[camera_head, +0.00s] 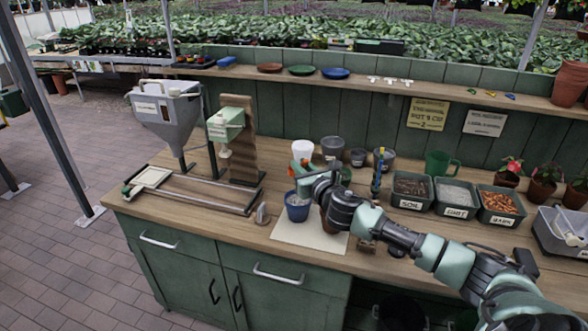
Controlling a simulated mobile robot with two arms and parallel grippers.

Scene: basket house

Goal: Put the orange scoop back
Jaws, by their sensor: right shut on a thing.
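My right gripper (301,184) is over the front of the bench, just above a blue pot (297,211) that stands on a pale mat (290,238). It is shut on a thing. Small orange parts of what looks like the orange scoop (304,163) show at the gripper; the rest is hidden by the gripper and arm. The blue pot has grey material in it. A brown pot stands beside it, mostly hidden behind my wrist. Three bins stand at the right: soil (410,204), grit (454,210) and bark (498,218). My left gripper is not in view.
A white cup (303,148), grey pots (333,147) and a green mug (437,163) stand behind my gripper. A hopper (166,115) and a green press (226,124) stand at the left. Potted plants (543,185) and a grey caddy (560,237) are at the far right.

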